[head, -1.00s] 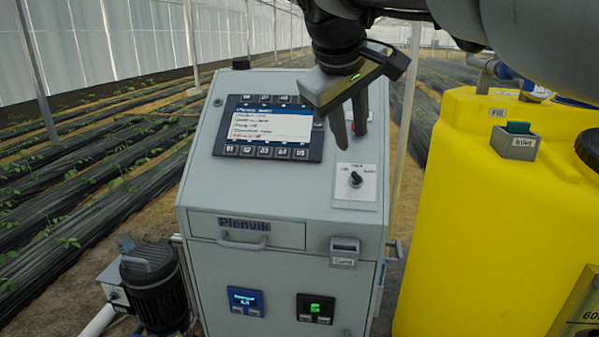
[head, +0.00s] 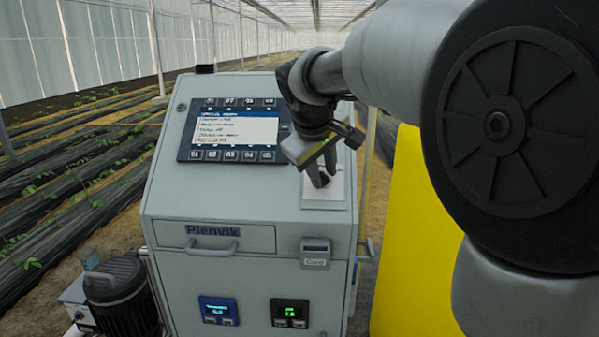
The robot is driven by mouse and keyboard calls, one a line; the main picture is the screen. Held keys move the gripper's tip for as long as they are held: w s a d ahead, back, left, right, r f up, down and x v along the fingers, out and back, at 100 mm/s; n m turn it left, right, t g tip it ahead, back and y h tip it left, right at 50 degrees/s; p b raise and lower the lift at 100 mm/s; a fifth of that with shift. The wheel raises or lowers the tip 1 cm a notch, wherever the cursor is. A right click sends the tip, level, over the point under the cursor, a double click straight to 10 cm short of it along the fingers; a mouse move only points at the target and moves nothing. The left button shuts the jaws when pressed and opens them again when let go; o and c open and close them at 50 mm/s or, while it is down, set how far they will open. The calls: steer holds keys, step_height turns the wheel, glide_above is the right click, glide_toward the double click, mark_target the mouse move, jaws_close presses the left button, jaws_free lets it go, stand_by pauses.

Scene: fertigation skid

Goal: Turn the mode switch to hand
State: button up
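The mode switch is a small dark knob on a white square plate (head: 338,196), on the sloped top of the grey cabinet, right of the screen. My gripper (head: 322,180) is over the plate, pointing down, with its two dark fingers at the knob. The fingers hide most of the knob, so its pointing direction and the plate's lettering cannot be read. A small gap shows between the fingers higher up. Whether the fingertips are closed on the knob cannot be told.
The grey cabinet (head: 180,206) carries a screen with buttons (head: 235,130), a drawer with a handle (head: 212,250), a card slot (head: 315,253) and two small displays. A yellow tank (head: 410,240) stands to the right, partly hidden by my arm. A dark motor (head: 120,295) is at lower left.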

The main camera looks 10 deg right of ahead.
jaws_close()
steer(key=m, duration=0.4)
steer(key=shift+d+y, duration=0.1)
steer(key=shift+y, duration=0.3)
steer(key=m+b, duration=0.1)
steer(key=m, duration=0.3)
steer(key=shift+r+y, duration=0.1)
steer(key=shift+y, duration=0.2)
stand_by(0.4)
jaws_free()
steer(key=shift+d, duration=0.1)
